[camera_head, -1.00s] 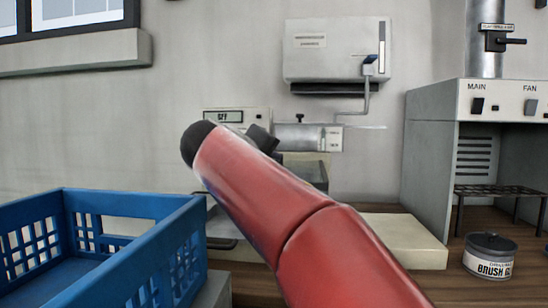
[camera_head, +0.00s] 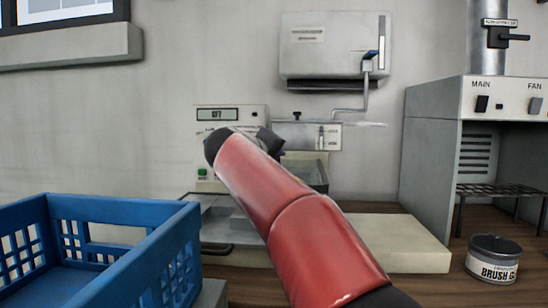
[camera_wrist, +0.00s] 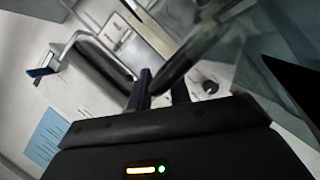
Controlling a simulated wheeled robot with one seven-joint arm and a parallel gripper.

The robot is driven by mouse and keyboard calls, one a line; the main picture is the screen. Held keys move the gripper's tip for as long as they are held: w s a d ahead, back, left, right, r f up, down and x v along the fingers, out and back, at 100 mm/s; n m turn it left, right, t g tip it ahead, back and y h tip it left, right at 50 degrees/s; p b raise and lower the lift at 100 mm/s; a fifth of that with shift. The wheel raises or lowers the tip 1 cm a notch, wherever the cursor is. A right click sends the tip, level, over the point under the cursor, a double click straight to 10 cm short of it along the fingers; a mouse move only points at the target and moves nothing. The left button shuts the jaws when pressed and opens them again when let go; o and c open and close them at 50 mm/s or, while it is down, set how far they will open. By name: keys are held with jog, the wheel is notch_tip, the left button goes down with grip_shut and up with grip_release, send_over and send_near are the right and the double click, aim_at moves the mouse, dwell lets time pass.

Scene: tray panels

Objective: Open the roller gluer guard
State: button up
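The roller gluer (camera_head: 231,115) is a pale machine with a small display and a green button, standing against the back wall. A clear, dark-edged panel, which looks like its guard, shows beside my arm (camera_head: 318,176) and at the upper right of the wrist view (camera_wrist: 262,45). My red arm crosses in front of the machine and hides much of it. My gripper (camera_wrist: 161,88) is hidden in the head view. In the wrist view its two dark fingers stand apart, with a dark bar (camera_wrist: 197,52) running at or between them. Whether they grip it is unclear.
A blue crate (camera_head: 120,208) stands at the front left. A wall box with a crank (camera_head: 333,45) hangs above the machine. At the right are a grey hood (camera_head: 428,150) and a brush tin (camera_head: 492,258). A pale slab (camera_head: 400,240) lies on the wooden bench.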

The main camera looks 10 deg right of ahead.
grip_shut()
dwell(0.3)
